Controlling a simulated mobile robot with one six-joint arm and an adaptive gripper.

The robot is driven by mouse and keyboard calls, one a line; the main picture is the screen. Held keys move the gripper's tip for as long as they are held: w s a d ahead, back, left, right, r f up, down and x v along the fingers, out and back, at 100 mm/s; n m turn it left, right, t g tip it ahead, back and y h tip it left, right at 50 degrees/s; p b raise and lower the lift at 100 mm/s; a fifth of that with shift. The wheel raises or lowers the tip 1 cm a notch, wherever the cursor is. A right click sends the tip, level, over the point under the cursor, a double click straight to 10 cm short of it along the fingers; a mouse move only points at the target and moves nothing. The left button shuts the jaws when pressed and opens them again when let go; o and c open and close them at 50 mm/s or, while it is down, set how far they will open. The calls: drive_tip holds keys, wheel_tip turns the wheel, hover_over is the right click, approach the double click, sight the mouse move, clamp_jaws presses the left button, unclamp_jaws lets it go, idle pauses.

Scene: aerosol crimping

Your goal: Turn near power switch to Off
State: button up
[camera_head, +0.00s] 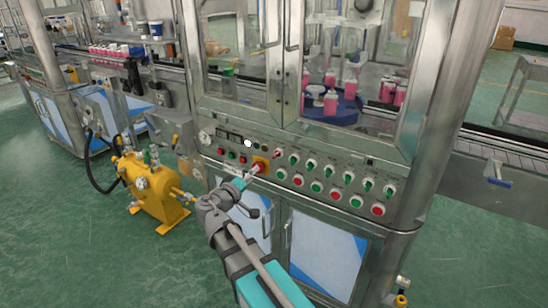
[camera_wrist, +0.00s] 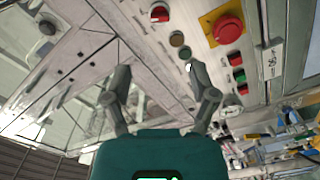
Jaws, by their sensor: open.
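The crimping machine's control panel (camera_head: 330,183) runs below the glass doors. A red knob-like switch (camera_head: 277,155) sits on its upper row, and a red knob in a pale ring (camera_wrist: 160,13) shows at the top of the wrist view. No readable label shows which one is the power switch. My gripper (camera_head: 252,172) is in front of the panel's left part, beside the red emergency button, partly covering the panel. In the wrist view my gripper's fingers (camera_wrist: 157,70) are spread apart with nothing between them. The right fingertip appears close to the small buttons.
A red mushroom button on yellow (camera_head: 260,165) also shows in the wrist view (camera_wrist: 228,29). Several green and red buttons and green selector knobs (camera_head: 293,160) continue rightward. A yellow pump (camera_head: 158,200) stands left on the green floor. The floor in front is clear.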

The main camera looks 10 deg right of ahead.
sight(274, 157)
drive_tip(key=x, duration=1.3)
drive_tip(key=shift+f, duration=0.1)
clamp_jaws()
